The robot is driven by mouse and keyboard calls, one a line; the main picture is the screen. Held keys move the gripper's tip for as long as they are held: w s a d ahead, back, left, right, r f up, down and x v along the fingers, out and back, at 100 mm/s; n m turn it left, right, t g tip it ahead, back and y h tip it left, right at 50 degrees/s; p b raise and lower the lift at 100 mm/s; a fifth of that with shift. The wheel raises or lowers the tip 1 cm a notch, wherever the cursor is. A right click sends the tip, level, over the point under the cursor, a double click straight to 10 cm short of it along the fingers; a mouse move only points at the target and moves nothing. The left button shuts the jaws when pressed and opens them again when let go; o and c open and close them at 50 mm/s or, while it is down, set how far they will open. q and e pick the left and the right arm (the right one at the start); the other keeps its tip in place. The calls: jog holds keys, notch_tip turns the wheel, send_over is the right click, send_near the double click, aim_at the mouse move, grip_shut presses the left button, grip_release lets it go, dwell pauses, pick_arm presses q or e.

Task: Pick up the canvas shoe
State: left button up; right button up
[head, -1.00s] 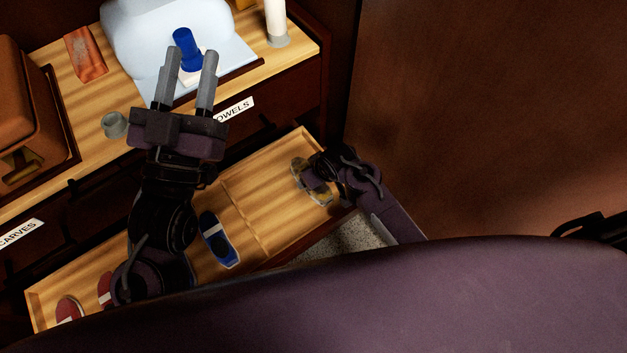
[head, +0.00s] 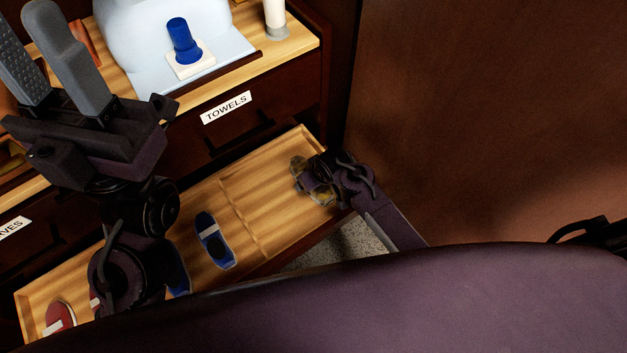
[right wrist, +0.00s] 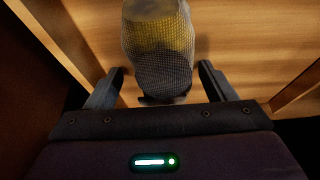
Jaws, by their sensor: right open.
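A shoe with grey woven fabric and a yellow part, which I take for the canvas shoe (right wrist: 158,50), lies on the wooden drawer floor. In the head view the shoe (head: 298,172) is at the right end of the open drawer, partly hidden by my right gripper (head: 316,178). In the right wrist view my right gripper (right wrist: 162,72) is open, with one finger on each side of the shoe's near end; contact cannot be told. My left gripper (head: 26,28) is open and empty, raised at the upper left over the cabinet top.
The open drawer (head: 185,208) also holds a blue shoe (head: 214,240) and a red shoe (head: 60,316). A closed drawer labelled TOWELS (head: 226,107) is above. A blue stamp-like object (head: 184,42) stands on top. A large brown panel (head: 490,120) fills the right.

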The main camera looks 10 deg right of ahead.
jog(key=shift+c, duration=0.4)
jog(key=c, duration=1)
jog(key=shift+c, duration=0.2)
